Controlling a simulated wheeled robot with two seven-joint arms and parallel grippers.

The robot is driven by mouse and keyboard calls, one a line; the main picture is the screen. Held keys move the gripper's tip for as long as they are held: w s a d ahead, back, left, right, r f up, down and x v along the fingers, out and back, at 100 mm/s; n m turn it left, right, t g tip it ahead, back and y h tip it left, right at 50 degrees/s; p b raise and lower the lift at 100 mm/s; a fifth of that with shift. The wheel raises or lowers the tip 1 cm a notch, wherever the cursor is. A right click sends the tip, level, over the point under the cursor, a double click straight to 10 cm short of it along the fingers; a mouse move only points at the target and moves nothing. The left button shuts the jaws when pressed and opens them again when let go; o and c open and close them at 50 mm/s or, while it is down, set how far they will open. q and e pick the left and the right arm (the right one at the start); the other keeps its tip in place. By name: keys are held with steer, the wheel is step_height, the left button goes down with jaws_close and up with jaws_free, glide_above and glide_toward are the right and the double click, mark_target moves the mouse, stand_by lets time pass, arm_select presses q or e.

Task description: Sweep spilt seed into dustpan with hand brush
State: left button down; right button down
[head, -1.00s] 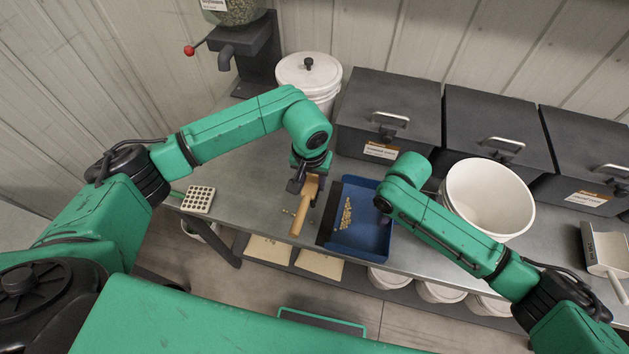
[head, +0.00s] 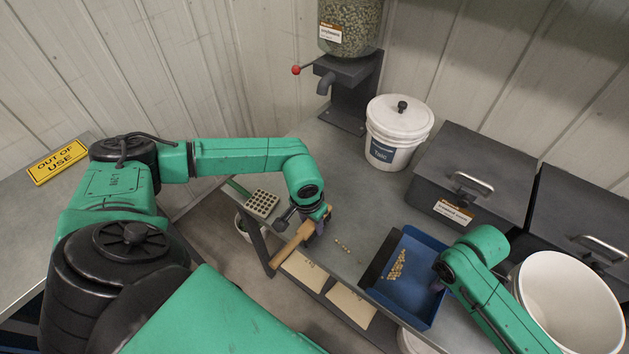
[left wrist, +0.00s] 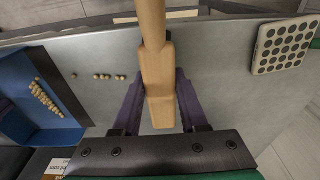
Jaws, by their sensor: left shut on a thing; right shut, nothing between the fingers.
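My left gripper (head: 311,226) is shut on the wooden hand brush (head: 292,246), left of the spilt seed near the bench's front edge. The left wrist view shows the brush (left wrist: 156,72) between the two fingers; its bristles are hidden. A short line of spilt seed (head: 342,245) lies on the bench between brush and dustpan, also in the left wrist view (left wrist: 108,76). The blue dustpan (head: 419,302) lies flat with a pile of seed (head: 397,265) inside. My right gripper (head: 437,287) is at the dustpan's right side, shut and empty, mostly hidden by its arm.
A grey tray with holes (head: 262,203) sits left of the brush. A lidded white bucket (head: 385,145), dark bins (head: 475,180) and an open white bucket (head: 567,305) stand behind and right. A seed dispenser (head: 350,75) is at the back. Bench behind the loose seed is clear.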

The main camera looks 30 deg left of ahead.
arm_select(q)
steer(key=shift+f, duration=0.95)
steer(key=d, duration=0.6)
steer(key=w+d, duration=0.1)
steer(key=d, duration=0.6)
steer(key=w+d, duration=0.1)
steer(key=d, duration=0.6)
steer(key=shift+d+r, duration=0.2)
steer(key=shift+r, duration=0.05)
steer(key=shift+w+r, duration=0.1)
steer(key=shift+r, duration=0.3)
steer(key=shift+a+r, duration=0.2)
steer(key=shift+r, duration=0.7)
steer(key=a+r, duration=0.4)
steer(key=a, duration=0.2)
steer(key=shift+s+a, duration=0.25)
steer(key=shift+s, duration=0.1)
